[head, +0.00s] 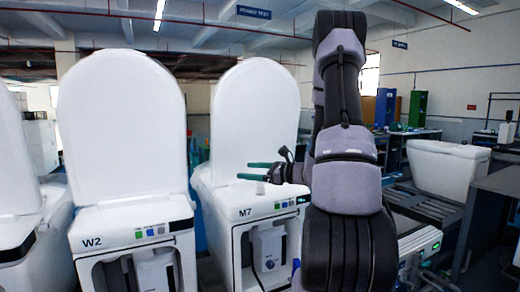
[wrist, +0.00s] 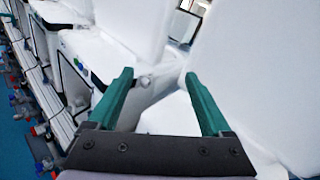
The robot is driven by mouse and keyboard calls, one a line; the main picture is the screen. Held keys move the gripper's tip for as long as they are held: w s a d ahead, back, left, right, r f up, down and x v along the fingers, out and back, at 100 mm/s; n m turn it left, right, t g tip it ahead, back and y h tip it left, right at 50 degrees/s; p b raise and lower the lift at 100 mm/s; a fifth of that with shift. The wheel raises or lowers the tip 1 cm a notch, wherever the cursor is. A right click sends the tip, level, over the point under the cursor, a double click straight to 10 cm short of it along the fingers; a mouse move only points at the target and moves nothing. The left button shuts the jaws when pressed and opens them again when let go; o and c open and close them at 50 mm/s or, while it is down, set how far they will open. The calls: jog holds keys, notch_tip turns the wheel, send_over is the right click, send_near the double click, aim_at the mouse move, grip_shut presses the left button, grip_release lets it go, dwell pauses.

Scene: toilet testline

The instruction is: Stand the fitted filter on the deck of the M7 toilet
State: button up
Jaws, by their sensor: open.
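The M7 toilet (head: 225,205) stands mid-picture in the head view, with its white lid (head: 255,105) raised. Its white deck (head: 222,191) lies behind the front panel and is partly hidden by my arm. In its open front bay sits a pale filter-like unit (head: 268,246) with a blue part low down; I take this as the fitted filter. My gripper (head: 243,170) is open and empty, its green fingers pointing left above the deck, in front of the lid. In the wrist view the open fingers (wrist: 158,73) have white surfaces beyond them; I cannot make out the filter there.
The W2 toilet (head: 135,225) stands left of M7, its lid (head: 120,130) raised and its front bay open. Another white toilet (head: 20,185) is at the far left. At right, a white tank-like piece (head: 445,168) stands by a roller conveyor (head: 425,205).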

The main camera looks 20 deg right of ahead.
jog(key=s+a+r+n+g+h, duration=0.1)
jog(key=s+a+r+n+g, duration=0.35)
jog(key=s+a+n, duration=0.3)
jog(key=s+a+r+n+g, duration=0.3)
jog(key=s+a+n+g, duration=0.3)
jog(key=s, duration=0.2)
jog(key=s+d+r+n+t+h, duration=0.4)
jog(key=s+d+r+n+h, duration=0.1)
jog(key=s+r+n+h, duration=0.2)
jog(key=shift+s+r+h, duration=0.25)
jog(key=shift+s+h, duration=0.25)
jog(key=shift+s, duration=0.4)
jog(key=shift+d+n+t, duration=0.15)
jog(key=shift+n+t, duration=0.1)
